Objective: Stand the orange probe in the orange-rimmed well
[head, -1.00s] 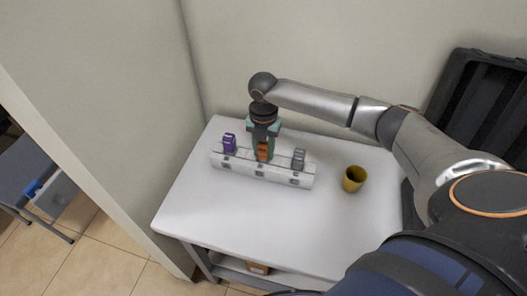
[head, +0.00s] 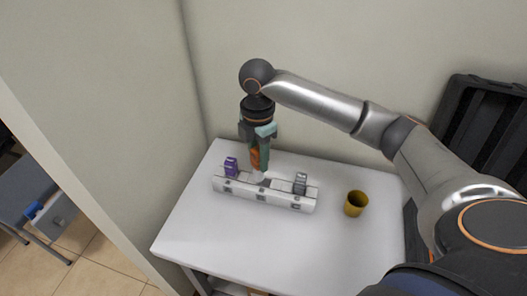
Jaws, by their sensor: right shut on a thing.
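My right gripper (head: 260,163) is shut on the orange probe (head: 255,158) and points down above the middle of the white rack (head: 285,200). The probe is upright between the fingers, partly hidden by them, with a pale tip showing below. Its tip is at or just above the rack's middle slot; I cannot tell if it still touches. A mustard-yellow cup (head: 356,204) stands open on the table to the right of the rack. I cannot make out an orange-rimmed well clearly. My left gripper is not in view.
A purple probe (head: 231,166) stands at the rack's left end and a grey probe (head: 300,183) at its right end. The white table (head: 240,240) is bare in front of the rack. Walls close it in behind and at left.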

